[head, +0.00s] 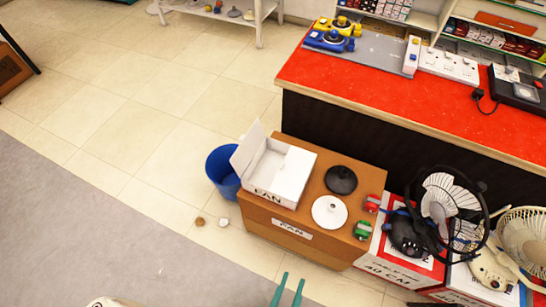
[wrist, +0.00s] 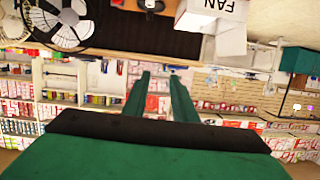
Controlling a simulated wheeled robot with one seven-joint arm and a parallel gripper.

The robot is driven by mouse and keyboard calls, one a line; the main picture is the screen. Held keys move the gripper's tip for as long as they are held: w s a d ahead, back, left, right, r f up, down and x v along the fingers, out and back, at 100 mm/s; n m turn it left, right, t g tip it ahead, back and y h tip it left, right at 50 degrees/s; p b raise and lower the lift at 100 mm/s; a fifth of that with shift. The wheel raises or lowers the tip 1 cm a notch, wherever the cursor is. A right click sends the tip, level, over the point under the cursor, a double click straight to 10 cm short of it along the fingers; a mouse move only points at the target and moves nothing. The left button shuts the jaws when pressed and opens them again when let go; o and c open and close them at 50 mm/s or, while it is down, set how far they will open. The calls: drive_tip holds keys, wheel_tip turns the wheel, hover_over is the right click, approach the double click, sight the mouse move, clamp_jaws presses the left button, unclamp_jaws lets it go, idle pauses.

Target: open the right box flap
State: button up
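A white box (head: 293,176) marked FAN sits on top of a brown carton (head: 270,228). Its left flap (head: 248,146) stands raised and tilted outward to the left. Its right half is covered by a flat white panel, which looks like the right flap lying shut. My gripper (head: 293,278) is low in the head view, in front of the brown carton and apart from the white box. Its two green fingers are spread with nothing between them. In the wrist view the picture is upside down; the fingers (wrist: 160,75) are apart and a box marked FAN (wrist: 230,8) shows at the top edge.
A black lid (head: 341,180) and a white lid (head: 329,211) lie right of the white box. A blue bin (head: 222,172) stands left of the carton. A red-topped counter (head: 400,95) is behind, and fans (head: 438,205) stand at right. The floor at left is mostly clear.

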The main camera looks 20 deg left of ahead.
drive_tip(key=w+a+f+g+y, duration=0.1)
drive_tip(key=w+a+f+g, duration=0.1)
drive_tip(key=w+a+f, duration=0.6)
drive_tip(key=w+a+f+g+y, duration=0.1)
drive_tip(key=w+a+f, duration=0.45)
drive_tip(key=w, duration=0.45)
drive_tip(key=g+h, duration=0.2)
drive_tip(key=g, duration=0.1)
approach(294, 170)
drive_tip(key=s+a+r, duration=0.3)
drive_tip(key=a+r, duration=0.1)
drive_tip(key=a, duration=0.1)
drive_tip(key=x, duration=1.1)
drive_tip(key=shift+w+r, duration=0.15)
drive_tip(key=shift+w, duration=0.05)
clamp_jaws()
drive_tip(key=shift+a, duration=0.1)
